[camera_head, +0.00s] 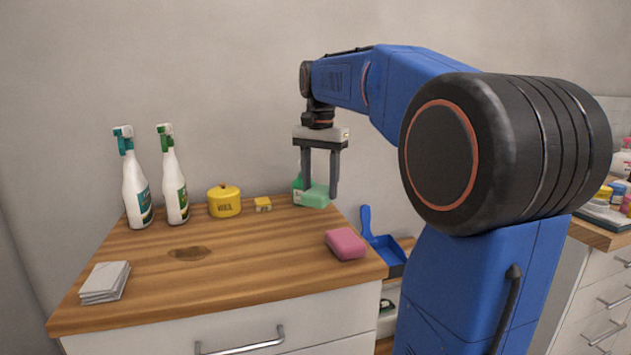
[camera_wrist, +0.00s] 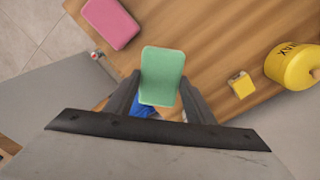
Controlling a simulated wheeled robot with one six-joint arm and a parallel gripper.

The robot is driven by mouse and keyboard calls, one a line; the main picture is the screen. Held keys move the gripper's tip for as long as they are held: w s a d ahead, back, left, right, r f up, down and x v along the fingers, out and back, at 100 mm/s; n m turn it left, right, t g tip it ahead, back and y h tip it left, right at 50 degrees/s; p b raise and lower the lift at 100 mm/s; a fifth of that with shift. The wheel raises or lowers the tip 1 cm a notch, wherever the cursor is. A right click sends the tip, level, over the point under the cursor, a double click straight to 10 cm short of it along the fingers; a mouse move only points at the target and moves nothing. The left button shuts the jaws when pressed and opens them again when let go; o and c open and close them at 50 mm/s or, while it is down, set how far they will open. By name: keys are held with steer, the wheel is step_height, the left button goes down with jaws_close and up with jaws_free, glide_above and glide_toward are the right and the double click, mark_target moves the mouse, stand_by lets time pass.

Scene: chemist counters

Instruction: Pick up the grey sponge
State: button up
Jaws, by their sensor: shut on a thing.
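My gripper (camera_head: 319,194) is above the back right part of the wooden counter top in the head view. It is shut on a green sponge (camera_head: 315,198), a rounded block held between the two dark fingers. In the wrist view, the green sponge (camera_wrist: 162,72) sits between the fingertips of my gripper (camera_wrist: 160,82). No sponge that looks grey shows in either view. A pink sponge (camera_head: 346,244) lies at the counter's right edge; it also shows in the wrist view (camera_wrist: 110,22). A flat pale grey stack (camera_head: 105,282), perhaps cloths, lies at the front left.
Two white spray bottles (camera_head: 137,185) (camera_head: 174,180) stand at the back left. A yellow wax pot (camera_head: 224,203) and a small yellow block (camera_head: 263,205) are nearby. A blue dustpan (camera_head: 385,252) is beyond the right edge. A dark stain (camera_head: 188,254) marks the mostly clear middle.

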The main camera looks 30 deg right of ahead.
steer(key=s+a, duration=0.1)
steer(key=s, duration=0.3)
steer(key=s+a, duration=0.1)
steer(key=s, duration=0.3)
steer(key=s+a, duration=0.1)
steer(key=s, duration=0.3)
steer(key=shift+s+a, duration=0.3)
steer(key=o, duration=0.5)
steer(key=c, duration=0.3)
